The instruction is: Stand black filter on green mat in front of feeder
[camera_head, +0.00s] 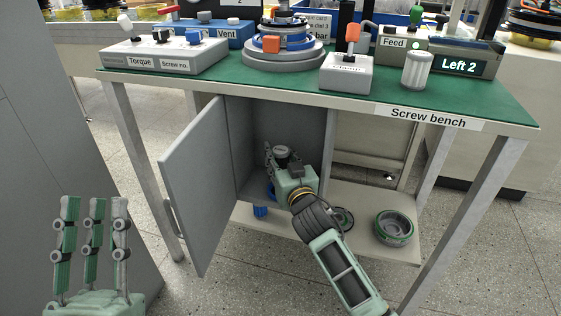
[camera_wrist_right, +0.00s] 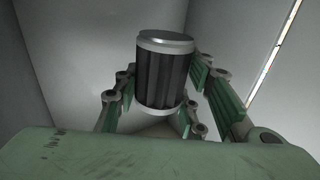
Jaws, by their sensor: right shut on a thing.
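The black filter (camera_wrist_right: 163,75) is a dark ribbed cylinder with silver end caps. It stands between the fingers of my right gripper (camera_wrist_right: 160,100), which is shut on it. In the head view the right gripper (camera_head: 283,162) is inside the open grey cabinet under the bench, and the filter's top (camera_head: 283,151) shows just beyond the palm. The green mat (camera_head: 497,99) covers the bench top. The feeder (camera_head: 440,55), marked "Feed" and "Left 2", stands at the mat's right rear. My left gripper (camera_head: 93,210) is open and empty, fingers upward, at the lower left.
A whitish filter-like cylinder (camera_head: 417,69) stands on the mat in front of the feeder. The cabinet door (camera_head: 200,185) hangs open to the left. A grey clamp box (camera_head: 346,72) and a round fixture (camera_head: 283,55) stand on the bench. A ringed part (camera_head: 394,227) lies on the lower shelf.

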